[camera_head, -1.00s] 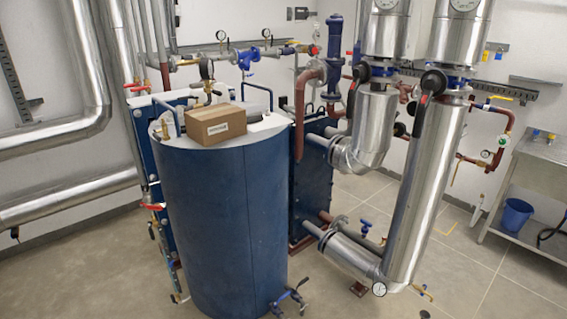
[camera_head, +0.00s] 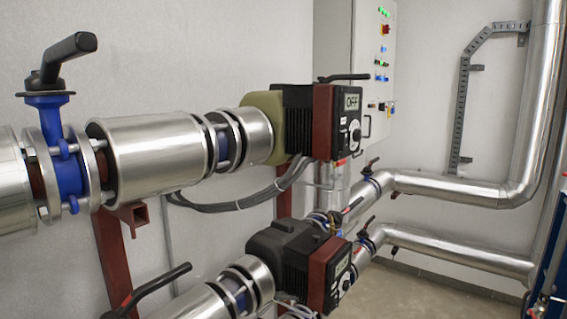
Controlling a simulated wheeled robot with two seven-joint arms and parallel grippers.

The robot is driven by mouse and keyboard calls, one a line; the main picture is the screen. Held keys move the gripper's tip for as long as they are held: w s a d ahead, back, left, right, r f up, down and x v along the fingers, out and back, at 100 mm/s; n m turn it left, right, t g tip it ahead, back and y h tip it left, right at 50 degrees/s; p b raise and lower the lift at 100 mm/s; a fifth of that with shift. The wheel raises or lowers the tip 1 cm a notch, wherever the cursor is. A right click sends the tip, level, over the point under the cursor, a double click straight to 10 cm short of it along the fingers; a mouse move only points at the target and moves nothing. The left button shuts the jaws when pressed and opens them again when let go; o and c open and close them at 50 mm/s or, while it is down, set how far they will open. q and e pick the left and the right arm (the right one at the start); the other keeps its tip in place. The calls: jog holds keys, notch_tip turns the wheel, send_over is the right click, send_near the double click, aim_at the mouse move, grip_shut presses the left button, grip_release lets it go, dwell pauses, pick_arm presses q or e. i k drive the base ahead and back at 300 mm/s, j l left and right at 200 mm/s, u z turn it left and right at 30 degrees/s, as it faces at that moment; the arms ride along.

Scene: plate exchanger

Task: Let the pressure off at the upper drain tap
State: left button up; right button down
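I cannot pick out the upper drain tap for certain in this view. At the far right edge a narrow strip of a blue body (camera_head: 548,245) shows, cut off by the frame, with small fittings (camera_head: 537,312) low beside it that are too small to make out. Neither of my grippers is in view.
Two silver pipe runs cross the left and middle, each with a pump, the upper pump (camera_head: 325,120) reading OFF and the lower pump (camera_head: 305,262) below it. A blue valve with a black lever (camera_head: 62,95) stands at left. A control cabinet (camera_head: 372,75) hangs behind. Some floor (camera_head: 420,300) is clear.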

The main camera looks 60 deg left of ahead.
aim_at(342, 162)
jog(key=u, duration=1.65)
jog(key=i+l+z, duration=0.1)
jog(key=l+z, duration=0.2)
jog(key=l, duration=0.3)
